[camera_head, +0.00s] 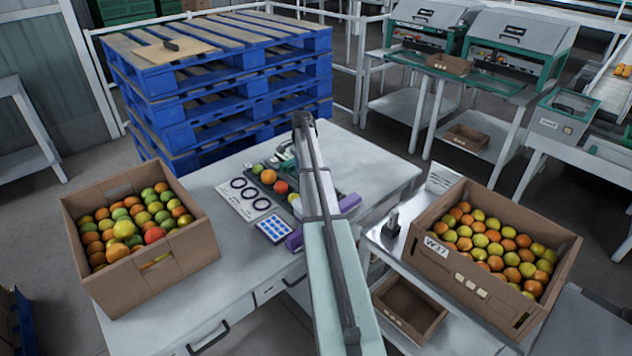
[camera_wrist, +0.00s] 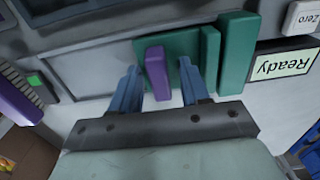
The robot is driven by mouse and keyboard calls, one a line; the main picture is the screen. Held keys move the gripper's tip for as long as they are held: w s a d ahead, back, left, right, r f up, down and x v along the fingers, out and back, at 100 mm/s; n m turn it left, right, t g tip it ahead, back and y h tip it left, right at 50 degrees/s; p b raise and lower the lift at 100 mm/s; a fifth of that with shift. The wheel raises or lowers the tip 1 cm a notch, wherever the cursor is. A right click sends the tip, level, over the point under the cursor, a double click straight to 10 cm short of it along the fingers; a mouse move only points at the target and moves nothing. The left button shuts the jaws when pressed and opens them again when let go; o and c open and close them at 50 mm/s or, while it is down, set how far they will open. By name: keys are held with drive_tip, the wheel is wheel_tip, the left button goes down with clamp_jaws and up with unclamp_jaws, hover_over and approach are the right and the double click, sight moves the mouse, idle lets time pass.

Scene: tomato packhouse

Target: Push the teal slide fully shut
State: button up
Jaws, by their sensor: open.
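In the wrist view a flat teal piece (camera_wrist: 185,45), which looks like the slide, lies against a grey housing (camera_wrist: 95,68). A purple upright tab (camera_wrist: 157,75) stands in front of its left part. Taller teal blocks (camera_wrist: 237,55) stand just to its right. My gripper (camera_wrist: 160,78) is open, its two blue fingers on either side of the purple tab, with visible gaps on both sides. Whether the fingertips touch the teal piece cannot be told. In the head view my arm covers most of the device, and the gripper and slide cannot be made out.
A "Ready" label (camera_wrist: 283,66) and a "Zero" button (camera_wrist: 303,17) are right of the teal blocks; a purple part (camera_wrist: 18,98) is at left. On the table, a fruit box (camera_head: 180,265) stands left, a ringed card (camera_head: 240,188) mid-table. Another fruit box (camera_head: 440,266) stands right.

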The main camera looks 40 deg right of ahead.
drive_tip(key=shift+w+a+f, duration=0.15)
drive_tip(key=shift+w+f, duration=0.1)
drive_tip(key=shift+f, duration=0.25)
drive_tip(key=shift+r, duration=0.1)
drive_tip(key=shift+w+r, duration=0.15)
drive_tip(key=shift+r, duration=2.1)
drive_tip(key=shift+r, duration=0.1)
wheel_tip(320, 180, up, 7)
